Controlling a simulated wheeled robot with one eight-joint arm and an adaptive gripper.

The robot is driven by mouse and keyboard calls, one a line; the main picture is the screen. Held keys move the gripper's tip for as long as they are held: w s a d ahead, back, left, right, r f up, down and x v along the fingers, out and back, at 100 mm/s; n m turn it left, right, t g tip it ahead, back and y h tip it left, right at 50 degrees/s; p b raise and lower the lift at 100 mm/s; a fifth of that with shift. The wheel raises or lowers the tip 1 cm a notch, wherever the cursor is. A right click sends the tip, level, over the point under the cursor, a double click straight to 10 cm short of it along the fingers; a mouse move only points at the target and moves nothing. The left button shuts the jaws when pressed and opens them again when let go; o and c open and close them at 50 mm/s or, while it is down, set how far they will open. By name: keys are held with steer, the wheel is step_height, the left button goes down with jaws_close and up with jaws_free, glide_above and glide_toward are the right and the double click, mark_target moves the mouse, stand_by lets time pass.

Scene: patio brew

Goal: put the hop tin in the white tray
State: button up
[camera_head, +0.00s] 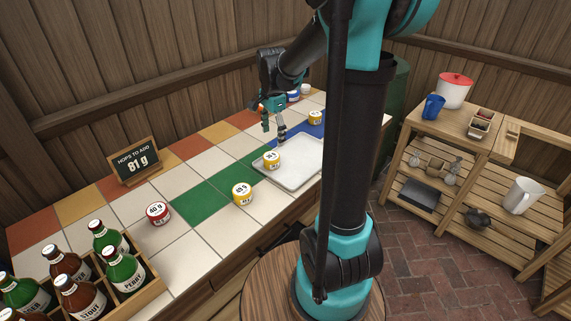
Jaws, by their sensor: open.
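The white tray (301,171) lies on the tiled counter, partly hidden on its right by my arm. A yellow tin (271,164) with a white lid is in its left part. My gripper (273,132) is open and empty, above and behind that tin, apart from it. Another yellow tin (242,199) stands on the tiles left of the tray. A red tin (159,220), its lid seeming to read 40 g, stands further left. A third yellow tin (315,121) stands behind the tray on blue tiles. The yellow tins' lid labels are too small to read surely.
A chalkboard (135,167) reads "Hops to add 81 g". A blue tin (293,96) and a white item (305,89) stand at the counter's far end. A crate of bottles (150,287) fills the front left. The green tiles (195,206) are mostly clear.

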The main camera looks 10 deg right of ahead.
steer(key=s+d+f+n+t, duration=0.1)
steer(key=s+f+n+t, duration=0.1)
steer(key=s+f+n, duration=0.2)
steer(key=s+d+f+n+t, duration=0.1)
steer(key=s+f+n, duration=0.4)
steer(key=s+n, duration=0.5)
steer(key=s+d, duration=0.1)
steer(key=s, duration=0.5)
steer(key=shift+d+t, duration=0.2)
steer(key=shift+t, duration=0.2)
